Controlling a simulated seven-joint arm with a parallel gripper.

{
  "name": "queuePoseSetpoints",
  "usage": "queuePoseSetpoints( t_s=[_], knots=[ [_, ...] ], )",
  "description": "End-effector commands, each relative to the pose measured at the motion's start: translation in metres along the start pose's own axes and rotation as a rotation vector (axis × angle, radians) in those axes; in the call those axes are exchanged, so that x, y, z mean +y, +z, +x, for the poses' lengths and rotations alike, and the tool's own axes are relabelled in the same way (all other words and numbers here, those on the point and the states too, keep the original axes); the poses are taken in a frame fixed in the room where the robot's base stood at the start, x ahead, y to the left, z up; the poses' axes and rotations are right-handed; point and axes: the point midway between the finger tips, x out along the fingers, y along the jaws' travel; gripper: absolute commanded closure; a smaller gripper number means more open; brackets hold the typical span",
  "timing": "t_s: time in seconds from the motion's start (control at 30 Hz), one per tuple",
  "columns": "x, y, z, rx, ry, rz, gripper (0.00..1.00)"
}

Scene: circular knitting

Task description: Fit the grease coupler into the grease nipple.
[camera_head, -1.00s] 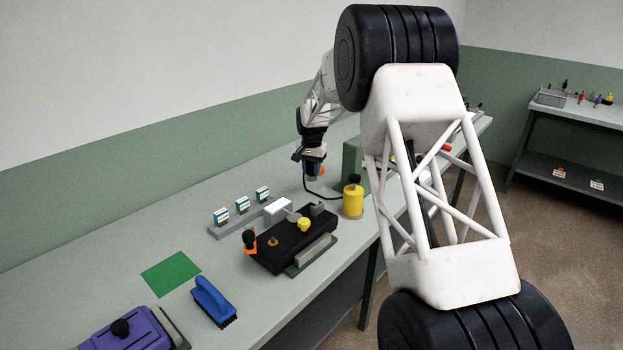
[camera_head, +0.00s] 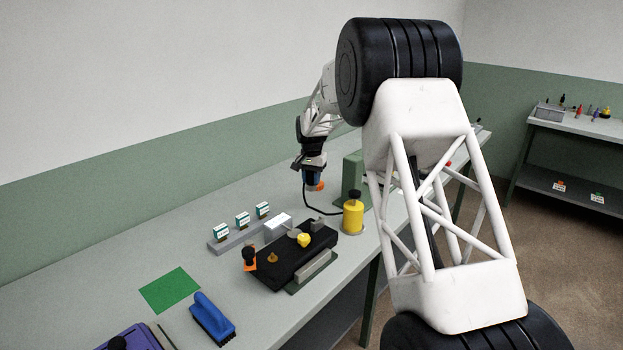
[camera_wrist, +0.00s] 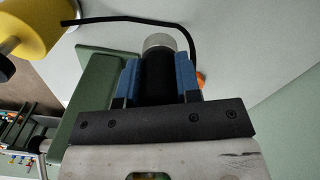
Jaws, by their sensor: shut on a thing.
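My gripper (camera_head: 312,178) is above the bench behind the black fixture block (camera_head: 285,270). In the wrist view its blue fingers (camera_wrist: 158,78) are shut on the grease coupler (camera_wrist: 158,65), a black cylinder with a silver end. An orange part (camera_head: 317,187) shows at its lower end in the head view. A black hose (camera_head: 309,206) runs from the coupler area to the yellow canister (camera_head: 353,217). A small brass-coloured piece (camera_head: 272,257) on the block may be the grease nipple; it is too small to tell. The coupler is well apart from it.
A green post (camera_head: 351,177) stands close right of my gripper. A grey rail with several small labelled boxes (camera_head: 242,220) lies left of the block. A blue brush (camera_head: 212,318) lies nearer.

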Motion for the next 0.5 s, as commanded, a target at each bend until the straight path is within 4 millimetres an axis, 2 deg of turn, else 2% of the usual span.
queuePoseSetpoints(
  t_s=[0.27,0.5],
  knots=[
    [-0.006,0.025,-0.009,0.001,-0.001,-0.002,0.95],
    [-0.013,0.074,-0.024,0.001,-0.001,-0.002,0.95]
  ],
)
